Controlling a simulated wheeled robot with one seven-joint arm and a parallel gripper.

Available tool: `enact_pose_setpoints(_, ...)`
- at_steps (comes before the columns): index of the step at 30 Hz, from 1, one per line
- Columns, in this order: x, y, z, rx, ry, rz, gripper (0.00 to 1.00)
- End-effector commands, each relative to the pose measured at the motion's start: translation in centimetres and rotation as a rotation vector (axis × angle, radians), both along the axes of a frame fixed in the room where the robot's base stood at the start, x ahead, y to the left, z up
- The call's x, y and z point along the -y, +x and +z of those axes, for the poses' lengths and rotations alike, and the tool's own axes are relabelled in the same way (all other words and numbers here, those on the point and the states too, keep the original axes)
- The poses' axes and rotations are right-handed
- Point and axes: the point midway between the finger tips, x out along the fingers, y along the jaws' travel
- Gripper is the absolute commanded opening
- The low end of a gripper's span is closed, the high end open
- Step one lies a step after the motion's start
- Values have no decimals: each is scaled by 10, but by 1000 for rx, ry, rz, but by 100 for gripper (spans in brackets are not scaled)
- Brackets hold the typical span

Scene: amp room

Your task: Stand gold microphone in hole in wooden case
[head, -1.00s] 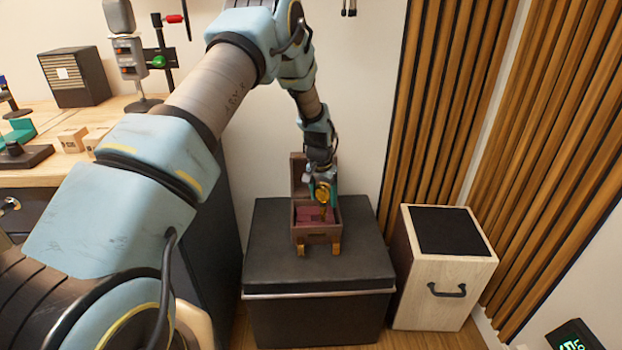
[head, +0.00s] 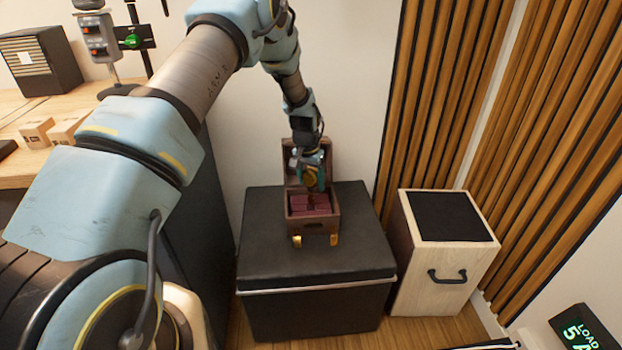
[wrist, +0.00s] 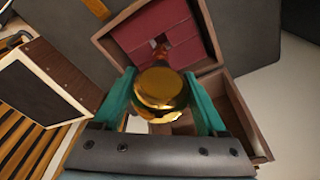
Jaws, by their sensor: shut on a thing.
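The wooden case (head: 313,226) stands open on a black box, its lid raised at the back. Its inside is filled with dark red lining (head: 300,203); in the wrist view the lining (wrist: 178,28) has a small dark hole (wrist: 158,43). My gripper (head: 313,182) is shut on the gold microphone (wrist: 160,88), with one teal finger on each side. The microphone also shows in the head view (head: 312,178), over the rear part of the case. Its darker lower end points toward the lining near the hole; I cannot tell whether it enters it.
The black box (head: 315,262) has bare room around the case. A pale wooden box with a black top (head: 445,216) stands to the right, beside slatted wall panels (head: 435,90). A workbench with small cartons (head: 37,131) is at the left.

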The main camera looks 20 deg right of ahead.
Motion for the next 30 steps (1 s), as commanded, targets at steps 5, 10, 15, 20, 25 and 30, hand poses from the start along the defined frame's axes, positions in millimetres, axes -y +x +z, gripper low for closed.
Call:
enact_pose_setpoints(5,0,0,-14,1,-1,0,0)
enact_pose_setpoints(10,0,0,-25,1,-1,0,0)
enact_pose_setpoints(15,0,0,-37,0,0,0,0)
enact_pose_setpoints(20,0,0,-47,0,0,0,0)
enact_pose_setpoints(25,0,0,-53,1,-1,0,0)
enact_pose_setpoints(30,0,0,-53,1,-1,0,0)
